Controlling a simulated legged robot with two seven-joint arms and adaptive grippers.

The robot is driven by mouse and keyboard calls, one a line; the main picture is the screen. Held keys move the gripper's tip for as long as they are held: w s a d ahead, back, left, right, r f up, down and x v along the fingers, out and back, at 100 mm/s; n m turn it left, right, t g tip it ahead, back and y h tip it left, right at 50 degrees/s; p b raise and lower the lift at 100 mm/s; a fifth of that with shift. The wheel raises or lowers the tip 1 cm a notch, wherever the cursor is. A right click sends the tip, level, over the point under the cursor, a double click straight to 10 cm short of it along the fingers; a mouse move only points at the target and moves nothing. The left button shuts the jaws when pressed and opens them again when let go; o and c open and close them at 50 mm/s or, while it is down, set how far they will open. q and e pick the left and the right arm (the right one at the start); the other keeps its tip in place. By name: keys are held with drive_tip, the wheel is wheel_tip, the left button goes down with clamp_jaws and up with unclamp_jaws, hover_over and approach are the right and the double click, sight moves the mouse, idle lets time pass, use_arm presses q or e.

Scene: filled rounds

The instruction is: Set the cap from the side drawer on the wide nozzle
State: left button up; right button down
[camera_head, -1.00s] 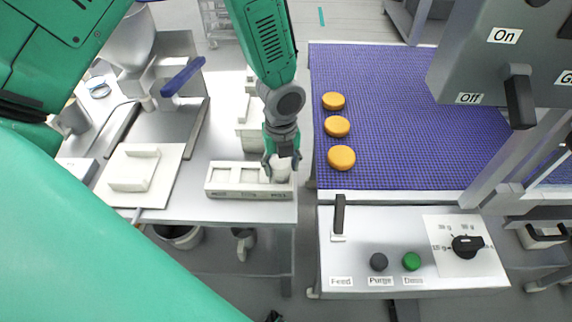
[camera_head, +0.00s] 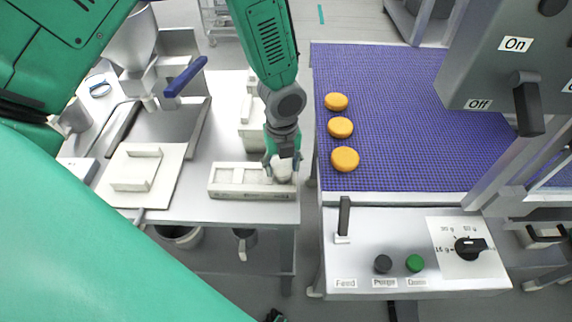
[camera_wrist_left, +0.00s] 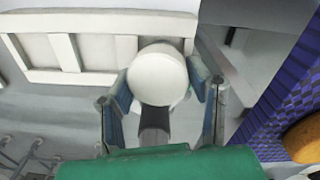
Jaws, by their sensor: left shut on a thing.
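My left gripper (camera_head: 283,166) points down at the right end of a white compartmented tray (camera_head: 232,194) with small labels on its front, at the table's front edge. It is shut on a white round-topped piece (camera_wrist_left: 160,72), which also shows low between the fingers in the head view (camera_head: 283,173). I cannot tell whether this piece is the cap, or whether it touches the tray. The tray runs behind the piece in the left wrist view (camera_wrist_left: 100,75). I cannot make out the wide nozzle or a side drawer. My right gripper is not in view.
A blue conveyor mat (camera_head: 420,140) with orange discs (camera_head: 345,159) lies to the right. In front of it is a control panel (camera_head: 400,275) with a lever and buttons. A white board with a handle (camera_head: 140,175) and a blue-handled machine (camera_head: 187,76) stand left.

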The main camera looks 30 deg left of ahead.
use_arm(q)
drive_tip(key=shift+a+f, duration=0.15)
drive_tip(key=shift+a, duration=0.05)
drive_tip(key=shift+d, duration=0.8)
drive_tip(key=shift+a+f, duration=0.1)
drive_tip(key=shift+a, duration=0.1)
drive_tip(key=o, duration=1.4)
drive_tip(key=shift+a, duration=0.2)
drive_tip(key=shift+o, duration=0.4)
drive_tip(key=shift+a+f, duration=0.1)
drive_tip(key=shift+a, duration=0.1)
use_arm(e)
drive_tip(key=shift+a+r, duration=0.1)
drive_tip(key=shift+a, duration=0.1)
